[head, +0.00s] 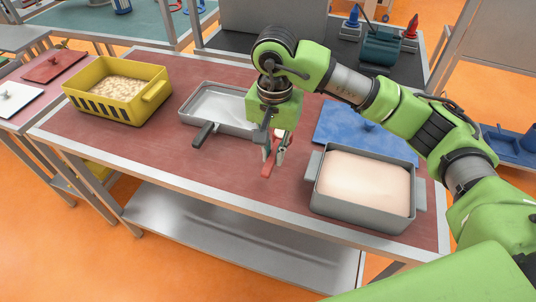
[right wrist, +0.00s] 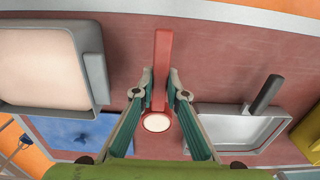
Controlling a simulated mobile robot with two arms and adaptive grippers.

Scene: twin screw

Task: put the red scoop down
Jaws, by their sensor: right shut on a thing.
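My right gripper (head: 275,153) is shut on the handle of the red scoop (head: 266,170), over the front middle of the red-brown table top. In the right wrist view the gripper's fingertips (right wrist: 160,82) stand on either side of the red handle (right wrist: 163,48). The scoop's round bowl, between the fingers, shows a pale cream-coloured inside (right wrist: 156,123). I cannot tell whether the scoop touches the table (head: 225,170). My left gripper is not in view.
A grey bin (head: 363,225) of pale powder stands right of the scoop, with a blue lid (head: 335,122) behind it. A metal pan (head: 196,112) with a dark handle lies behind left. A yellow basket (head: 75,98) stands far left. The table's front left is clear.

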